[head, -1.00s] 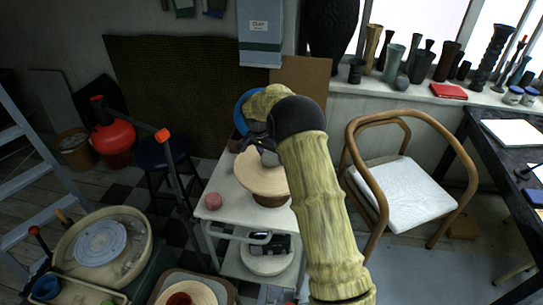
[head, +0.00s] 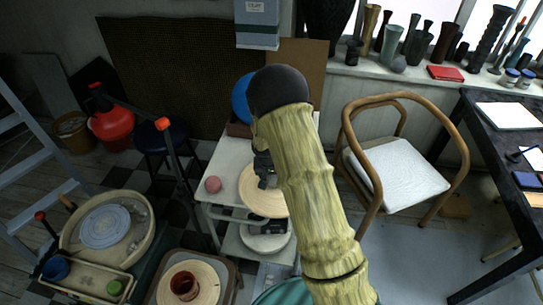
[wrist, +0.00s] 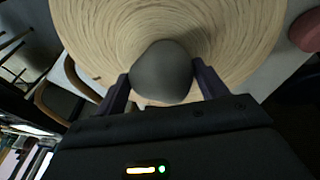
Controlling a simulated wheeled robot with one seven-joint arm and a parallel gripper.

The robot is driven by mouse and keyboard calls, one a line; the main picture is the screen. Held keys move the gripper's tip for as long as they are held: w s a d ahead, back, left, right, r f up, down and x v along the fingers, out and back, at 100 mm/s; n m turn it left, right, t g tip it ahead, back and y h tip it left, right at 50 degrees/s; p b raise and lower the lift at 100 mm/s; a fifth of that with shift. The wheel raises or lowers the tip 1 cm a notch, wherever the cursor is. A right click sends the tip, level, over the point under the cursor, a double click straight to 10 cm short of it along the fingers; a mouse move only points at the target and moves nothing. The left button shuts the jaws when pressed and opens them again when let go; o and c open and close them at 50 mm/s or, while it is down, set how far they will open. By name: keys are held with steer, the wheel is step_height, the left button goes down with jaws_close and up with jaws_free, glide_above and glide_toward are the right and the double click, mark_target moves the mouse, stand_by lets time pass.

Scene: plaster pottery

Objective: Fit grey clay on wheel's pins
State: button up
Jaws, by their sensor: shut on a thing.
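Grey clay (wrist: 162,72) is a smooth rounded lump in the wrist view, at the centre of a round pale wooden bat (wrist: 90,30). My gripper (wrist: 162,88) is shut on the clay, one dark finger on each side. In the head view the bat (head: 257,203) hangs under my gripper (head: 264,178), in front of the white cart's top. The clay is hidden there by my gripper and arm. A potter's wheel (head: 104,226) with a bare grey head stands at the left. Its pins are too small to make out.
A pink ball (head: 213,184) sits on the white cart (head: 232,158). A red-brown pot (head: 184,286) stands on another round bat at the bottom. A dark stand with an orange top (head: 163,123) rises between cart and wheel. A wooden chair (head: 395,170) is at the right.

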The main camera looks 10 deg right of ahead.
steer(key=s+n, duration=0.1)
steer(key=s, duration=0.3)
steer(key=s+n+p, duration=0.1)
steer(key=s, duration=0.3)
steer(key=shift+d+n+t+y+p, duration=0.1)
steer(key=shift+n+t+y+p, duration=0.2)
steer(key=shift+n, duration=0.1)
